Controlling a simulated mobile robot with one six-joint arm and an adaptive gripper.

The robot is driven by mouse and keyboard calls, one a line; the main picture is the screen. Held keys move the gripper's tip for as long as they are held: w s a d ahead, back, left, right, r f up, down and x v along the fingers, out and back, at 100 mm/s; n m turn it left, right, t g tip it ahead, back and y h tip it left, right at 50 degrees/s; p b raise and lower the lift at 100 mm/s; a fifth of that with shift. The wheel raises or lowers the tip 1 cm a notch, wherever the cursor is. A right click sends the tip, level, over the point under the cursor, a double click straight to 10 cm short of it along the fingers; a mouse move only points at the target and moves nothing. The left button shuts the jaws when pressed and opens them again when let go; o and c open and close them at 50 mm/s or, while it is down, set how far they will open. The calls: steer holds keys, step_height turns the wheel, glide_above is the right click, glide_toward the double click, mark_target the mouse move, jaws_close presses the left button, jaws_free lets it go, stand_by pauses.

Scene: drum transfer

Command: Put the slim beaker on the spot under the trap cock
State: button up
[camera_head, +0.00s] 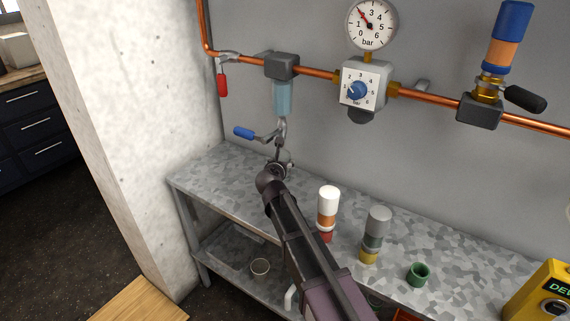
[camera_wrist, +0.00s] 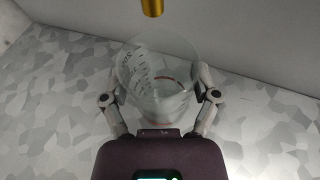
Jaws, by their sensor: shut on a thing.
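The slim beaker (camera_wrist: 158,68) is clear glass with dark graduation marks. In the wrist view my gripper (camera_wrist: 160,92) is shut on it, one finger on each side, with its open mouth facing the camera. In the head view my gripper (camera_head: 280,162) is above the left part of the bench, just below the trap cock (camera_head: 268,135) with its blue lever. The cock hangs under a clear bluish trap bowl (camera_head: 282,98). A brass outlet end (camera_wrist: 152,7) shows just beyond the beaker's rim in the wrist view. I cannot make out the spot or the beaker in the head view.
On the grey bench (camera_head: 215,180), right of my arm, stand a white-topped bottle (camera_head: 328,203), a grey-topped bottle (camera_head: 377,228) and a green cup (camera_head: 419,273). A yellow device (camera_head: 545,293) is at far right. A wall (camera_head: 350,130) with copper pipe is behind.

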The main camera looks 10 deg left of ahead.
steer(key=shift+f, duration=0.2)
steer(key=o, duration=0.9)
steer(key=shift+c, duration=0.2)
steer(key=shift+r, duration=0.15)
steer(key=shift+r, duration=0.15)
steer(key=p+v, duration=0.3)
steer(key=v, duration=0.9)
